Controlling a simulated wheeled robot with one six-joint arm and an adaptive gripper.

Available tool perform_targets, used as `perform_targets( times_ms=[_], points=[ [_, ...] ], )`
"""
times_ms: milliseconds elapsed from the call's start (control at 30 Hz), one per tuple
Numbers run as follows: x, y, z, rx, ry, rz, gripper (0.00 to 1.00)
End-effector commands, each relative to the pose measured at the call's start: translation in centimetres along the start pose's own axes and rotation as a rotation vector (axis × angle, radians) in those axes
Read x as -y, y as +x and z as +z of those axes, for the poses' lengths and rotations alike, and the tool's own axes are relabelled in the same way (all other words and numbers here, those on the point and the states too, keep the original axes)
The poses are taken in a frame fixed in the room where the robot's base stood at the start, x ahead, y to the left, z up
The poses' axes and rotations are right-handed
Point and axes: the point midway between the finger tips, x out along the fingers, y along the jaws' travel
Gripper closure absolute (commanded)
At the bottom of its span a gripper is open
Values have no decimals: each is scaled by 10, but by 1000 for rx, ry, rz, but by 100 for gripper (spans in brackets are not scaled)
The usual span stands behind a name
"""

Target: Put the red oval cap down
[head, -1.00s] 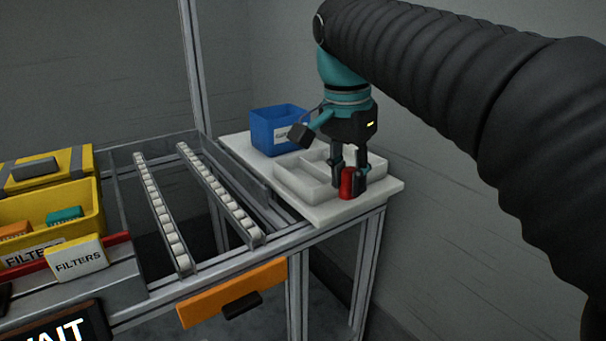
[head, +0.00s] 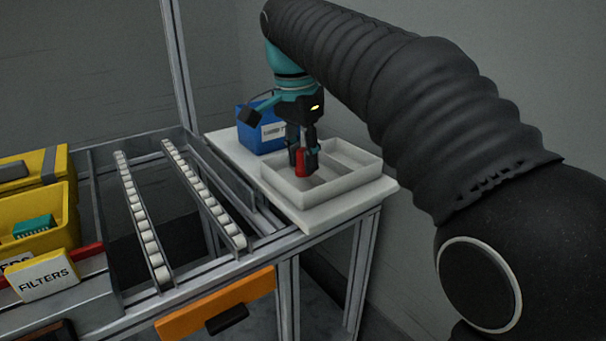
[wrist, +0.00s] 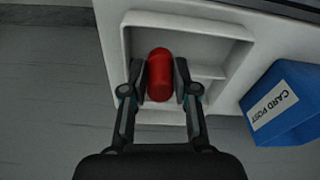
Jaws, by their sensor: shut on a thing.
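The red oval cap (wrist: 160,76) is between the two fingers of my gripper (wrist: 160,82), which is shut on it. In the head view the cap (head: 302,163) hangs at the fingertips of my gripper (head: 303,158), over the white divided tray (head: 349,184). The tray also shows in the wrist view (wrist: 190,27), below the cap, with low walls parting its compartments. I cannot tell whether the cap touches the tray floor. My fingers hide part of the tray.
A blue box (head: 262,135) labelled CARD POST stands beside the tray on the white tabletop (head: 232,155). Two roller rails (head: 205,195) lie to the left. Yellow bins (head: 40,215) with FILTERS labels stand at far left. An orange panel (head: 215,302) hangs at the front.

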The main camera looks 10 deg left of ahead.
Motion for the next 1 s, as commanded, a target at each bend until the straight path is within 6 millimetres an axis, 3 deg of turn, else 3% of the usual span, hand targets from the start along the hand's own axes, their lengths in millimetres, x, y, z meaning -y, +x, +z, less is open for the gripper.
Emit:
perform_targets(
  times_ms=[400, 767, 800, 833, 1000],
  points=[
    [2, 41, 3, 0, 3, 0, 95],
    [2, 44, 3, 0, 4, 0, 95],
    [2, 44, 3, 0, 4, 0, 66],
    [2, 43, 3, 0, 4, -1, 61],
    [2, 43, 3, 0, 3, 0, 61]
  ],
)
